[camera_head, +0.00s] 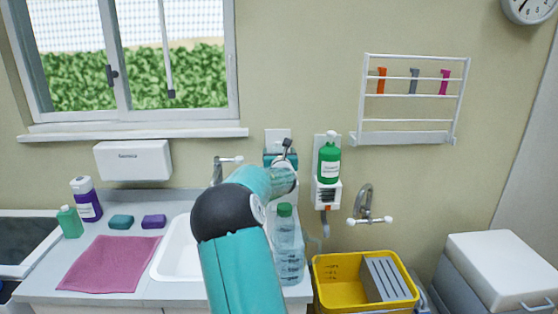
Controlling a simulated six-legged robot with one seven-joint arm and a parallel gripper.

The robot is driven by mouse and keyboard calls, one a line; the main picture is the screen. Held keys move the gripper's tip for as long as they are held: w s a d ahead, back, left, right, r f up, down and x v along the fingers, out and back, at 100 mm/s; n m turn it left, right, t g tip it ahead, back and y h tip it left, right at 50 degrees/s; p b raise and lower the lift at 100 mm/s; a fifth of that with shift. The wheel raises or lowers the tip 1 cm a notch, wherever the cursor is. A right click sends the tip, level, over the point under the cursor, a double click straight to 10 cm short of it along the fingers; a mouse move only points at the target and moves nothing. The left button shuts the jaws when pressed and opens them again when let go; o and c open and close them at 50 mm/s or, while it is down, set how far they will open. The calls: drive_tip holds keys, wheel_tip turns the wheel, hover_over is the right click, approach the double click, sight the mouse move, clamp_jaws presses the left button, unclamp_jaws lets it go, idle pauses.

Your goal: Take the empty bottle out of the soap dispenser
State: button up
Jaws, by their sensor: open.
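A white soap dispenser (328,194) is mounted on the wall right of the sink. A green bottle (329,164) with a white label and pale top stands upright in it; I cannot tell its fill level. My arm reaches up from the bottom middle toward the wall. My gripper (287,146) is at its far end, left of the green bottle and apart from it. It is open, small in view and partly hidden by my arm, with nothing visible in it. A pale wall plate (278,134) shows behind it.
A clear bottle with a green cap (285,230) stands on the counter beside my arm. A white sink (178,252), a tap (218,168) and a pink cloth (108,263) are left. A wall tap (365,205), yellow tub (330,285) and wall rack (410,137) are right.

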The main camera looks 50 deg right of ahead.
sight(279, 146)
drive_tip(key=shift+w+d+f, duration=0.2)
drive_tip(key=shift+w+d, duration=0.2)
drive_tip(key=shift+d, duration=0.25)
drive_tip(key=x, duration=0.5)
drive_tip(key=shift+f, duration=0.15)
drive_tip(key=shift+s, duration=0.1)
drive_tip(key=shift+c, duration=0.2)
drive_tip(key=c, duration=1.3)
drive_tip(key=shift+o, duration=0.2)
